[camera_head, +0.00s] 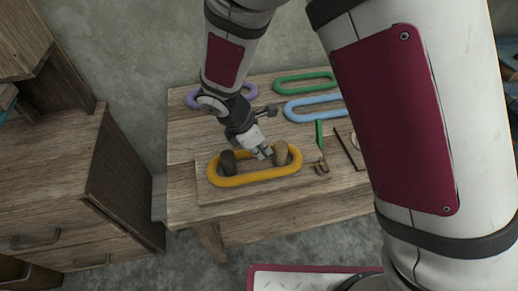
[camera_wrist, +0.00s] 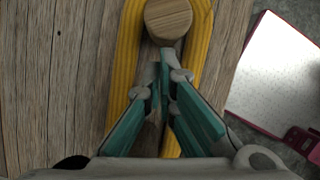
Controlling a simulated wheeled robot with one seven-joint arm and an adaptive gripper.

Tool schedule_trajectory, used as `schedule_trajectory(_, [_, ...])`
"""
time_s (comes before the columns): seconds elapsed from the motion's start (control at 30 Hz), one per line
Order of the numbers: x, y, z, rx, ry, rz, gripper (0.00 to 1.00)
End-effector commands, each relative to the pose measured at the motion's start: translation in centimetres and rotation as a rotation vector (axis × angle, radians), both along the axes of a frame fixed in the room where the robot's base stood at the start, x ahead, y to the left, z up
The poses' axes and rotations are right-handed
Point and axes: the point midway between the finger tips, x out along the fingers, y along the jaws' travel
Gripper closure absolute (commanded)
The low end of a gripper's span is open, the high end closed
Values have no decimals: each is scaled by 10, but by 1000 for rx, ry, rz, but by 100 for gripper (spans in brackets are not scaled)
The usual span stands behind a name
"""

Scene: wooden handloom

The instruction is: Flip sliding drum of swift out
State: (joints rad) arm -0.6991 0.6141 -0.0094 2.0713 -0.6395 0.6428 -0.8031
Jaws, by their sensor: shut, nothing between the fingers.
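The swift's wooden board (camera_head: 215,193) lies on the table with two upright round drums. A dark drum (camera_head: 228,162) is on the left and a lighter drum (camera_head: 280,153) on the right. A yellow yarn loop (camera_head: 255,177) runs around both. My gripper (camera_head: 264,154) points down inside the loop, just left of the lighter drum. In the wrist view my gripper (camera_wrist: 165,65) is shut and empty, its tips beside the round wooden drum top (camera_wrist: 168,18). The yellow loop (camera_wrist: 126,70) passes on both sides. I cannot tell whether the tips touch the drum.
Purple (camera_head: 248,91), green (camera_head: 304,77) and blue (camera_head: 311,101) loops lie at the back of the table (camera_head: 188,140). A green stick (camera_head: 319,134) and small brass-coloured piece (camera_head: 321,166) lie right of the swift. A wooden cabinet (camera_head: 60,190) stands on the left.

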Motion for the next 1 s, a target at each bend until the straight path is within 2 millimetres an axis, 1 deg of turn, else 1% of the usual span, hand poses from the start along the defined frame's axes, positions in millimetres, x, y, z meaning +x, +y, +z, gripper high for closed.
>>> schedule_trajectory(0.17, [2,-5,0,0,0,-2,100])
schedule_trajectory(0.4, [11,-40,0,-1,0,-4,100])
schedule_trajectory(0.47, [12,-43,0,-1,0,-1,100])
schedule_trajectory(0.8, [12,-44,0,-3,0,-3,100])
schedule_trajectory(1.0, [10,-33,0,-1,0,-4,100])
